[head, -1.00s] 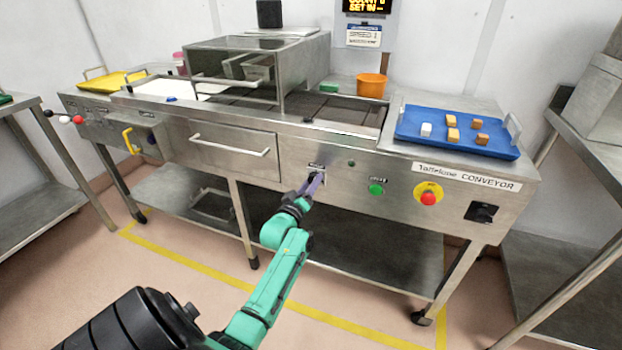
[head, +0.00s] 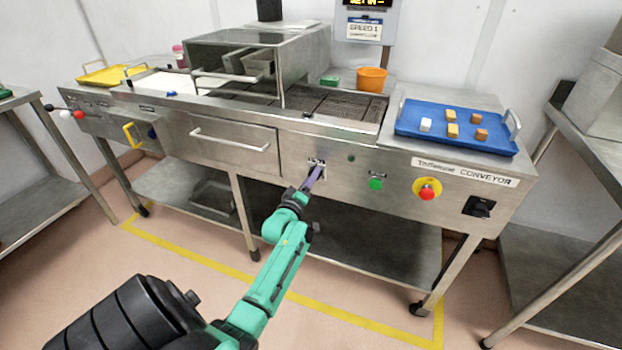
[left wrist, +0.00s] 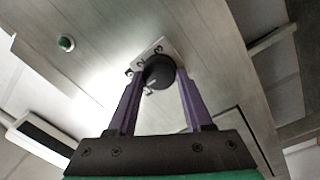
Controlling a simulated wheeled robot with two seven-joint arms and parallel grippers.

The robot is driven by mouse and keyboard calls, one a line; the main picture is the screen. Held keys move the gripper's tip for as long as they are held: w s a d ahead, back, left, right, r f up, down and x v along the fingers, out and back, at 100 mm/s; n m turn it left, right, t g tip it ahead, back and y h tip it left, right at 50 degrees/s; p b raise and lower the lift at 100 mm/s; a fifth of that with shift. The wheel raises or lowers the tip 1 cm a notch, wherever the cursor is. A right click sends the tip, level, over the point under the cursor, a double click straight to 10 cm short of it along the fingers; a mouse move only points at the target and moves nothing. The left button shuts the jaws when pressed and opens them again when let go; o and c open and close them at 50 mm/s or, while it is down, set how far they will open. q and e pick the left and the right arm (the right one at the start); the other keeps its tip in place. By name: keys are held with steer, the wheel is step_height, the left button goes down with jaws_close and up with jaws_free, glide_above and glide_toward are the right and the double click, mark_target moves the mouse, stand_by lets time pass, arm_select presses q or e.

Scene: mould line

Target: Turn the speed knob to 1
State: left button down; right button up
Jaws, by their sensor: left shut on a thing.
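The speed knob (left wrist: 159,72) is a round black knob on the steel front of the conveyor machine. In the left wrist view it sits between the two purple fingers of my left gripper (left wrist: 157,80), which is shut on it. A pale number plate (left wrist: 167,48) shows behind the knob, with a 2 and a 3 readable. A light mark shows on the knob's lower left; I cannot tell for sure which number it points to. In the head view my left gripper (head: 314,180) reaches the panel and mostly hides the knob. My right gripper is not in view.
Right of the knob are a green button (head: 376,184) and a red stop button on yellow (head: 427,190). A black switch (head: 480,207) is further right. A blue tray (head: 408,121) with several cubes and an orange bucket (head: 371,79) stand on top. A sign (head: 364,28) reads SPEED 1.

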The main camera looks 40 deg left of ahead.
arm_select(q)
steer(key=shift+c, duration=1.5)
jaws_free()
steer(key=v, duration=1.4)
steer(key=shift+s+p, duration=0.3)
steer(key=shift+p, duration=0.15)
